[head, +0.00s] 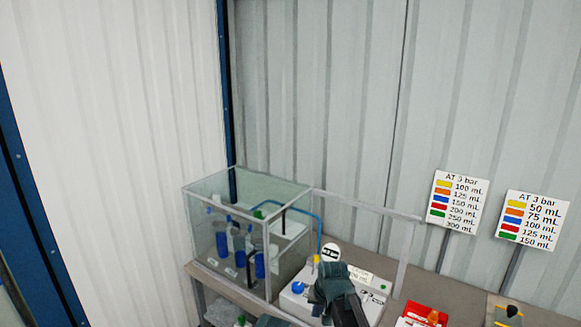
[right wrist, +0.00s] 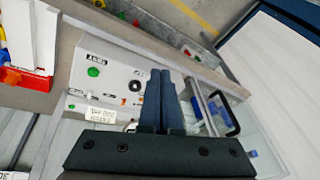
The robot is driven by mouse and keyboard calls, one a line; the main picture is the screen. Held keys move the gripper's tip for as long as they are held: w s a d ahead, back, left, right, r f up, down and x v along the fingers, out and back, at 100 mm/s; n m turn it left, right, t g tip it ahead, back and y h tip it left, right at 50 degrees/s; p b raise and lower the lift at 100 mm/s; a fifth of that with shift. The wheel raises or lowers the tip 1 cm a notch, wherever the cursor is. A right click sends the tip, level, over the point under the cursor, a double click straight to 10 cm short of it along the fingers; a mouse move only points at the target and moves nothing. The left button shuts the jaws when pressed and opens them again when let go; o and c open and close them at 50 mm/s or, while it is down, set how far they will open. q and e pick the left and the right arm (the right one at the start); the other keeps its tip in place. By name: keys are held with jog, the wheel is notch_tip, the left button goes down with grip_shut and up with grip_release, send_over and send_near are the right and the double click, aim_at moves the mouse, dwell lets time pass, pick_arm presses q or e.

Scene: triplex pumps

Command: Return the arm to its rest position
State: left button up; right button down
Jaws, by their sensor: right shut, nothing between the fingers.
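My right gripper (head: 331,285) is over the white control box in the head view, its dark arm coming up from the bottom edge. In the right wrist view its two blue fingers (right wrist: 160,78) lie together, shut and empty. The white control box (head: 298,303) has a blue knob, a green button and labels, and is partly hidden by the gripper. It also shows in the right wrist view (right wrist: 115,72) behind the fingers; I cannot tell whether they touch it. A dark teal part at the bottom edge of the head view may be my left gripper; its jaws do not show.
A clear case (head: 205,215) with several blue-filled containers stands left of the box, a blue tube beside it. A red unit (head: 413,312) and a yellow-black part (head: 509,311) are to the right. Two colour-coded signs (head: 457,203) (head: 532,221) stand behind the bench.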

jog(key=s+d+f+n+g+h, duration=0.1)
jog(key=s+d, duration=0.4)
jog(key=s, duration=0.4)
jog(key=s+d+g, duration=0.2)
jog(key=s+d, duration=0.2)
jog(key=s, duration=0.5)
jog(key=s+a+f+n+b, duration=0.2)
jog(key=s+a+f+b, duration=0.1)
jog(key=a+f+b, duration=0.2)
jog(key=s+a+f+n+g+h+b, duration=0.1)
jog(key=s+a+f+n+b, duration=0.1)
jog(key=a+f+b, duration=0.3)
notch_tip(320, 180, down, 4)
jog(key=s+b, duration=0.1)
jog(key=b, duration=0.3)
jog(key=shift+s+a+f+h, duration=0.15)
jog(key=shift+a+f+h, duration=0.1)
jog(key=shift+a+h, duration=0.1)
